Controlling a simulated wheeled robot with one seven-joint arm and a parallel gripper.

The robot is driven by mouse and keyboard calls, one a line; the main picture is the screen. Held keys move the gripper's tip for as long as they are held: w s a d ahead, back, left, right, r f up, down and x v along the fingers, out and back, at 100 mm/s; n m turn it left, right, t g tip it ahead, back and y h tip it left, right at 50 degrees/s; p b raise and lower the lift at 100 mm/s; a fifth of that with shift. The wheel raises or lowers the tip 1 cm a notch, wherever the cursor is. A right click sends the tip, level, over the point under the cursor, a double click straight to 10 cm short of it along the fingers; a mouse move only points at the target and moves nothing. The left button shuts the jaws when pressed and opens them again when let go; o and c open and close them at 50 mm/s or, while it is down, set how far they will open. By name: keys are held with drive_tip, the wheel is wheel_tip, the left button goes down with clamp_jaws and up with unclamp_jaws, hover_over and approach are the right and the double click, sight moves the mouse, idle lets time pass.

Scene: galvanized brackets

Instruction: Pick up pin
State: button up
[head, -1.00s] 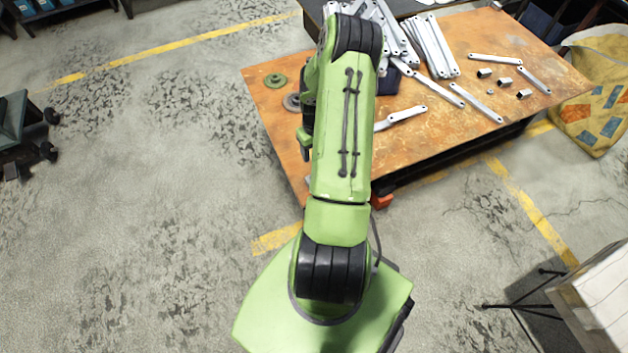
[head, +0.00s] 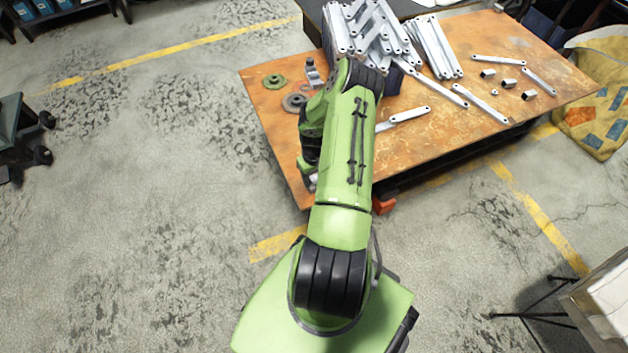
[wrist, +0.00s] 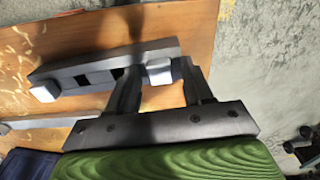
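My gripper (wrist: 158,82) shows in the wrist view with its two dark fingers apart, above the wooden table. A dark grey bar (wrist: 100,74) lies under and beyond the fingertips, with a pale block at its near left end (wrist: 45,91). Another pale block (wrist: 158,72) shows between the fingers; I cannot tell whether they touch it. I cannot make out for sure which part is the pin. In the head view my arm hides the fingertips, and a small pale part (head: 312,180) shows beside it near the table's left edge.
A patterned yellow sack (head: 595,120) stands at right.

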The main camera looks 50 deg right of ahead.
clamp_jaws()
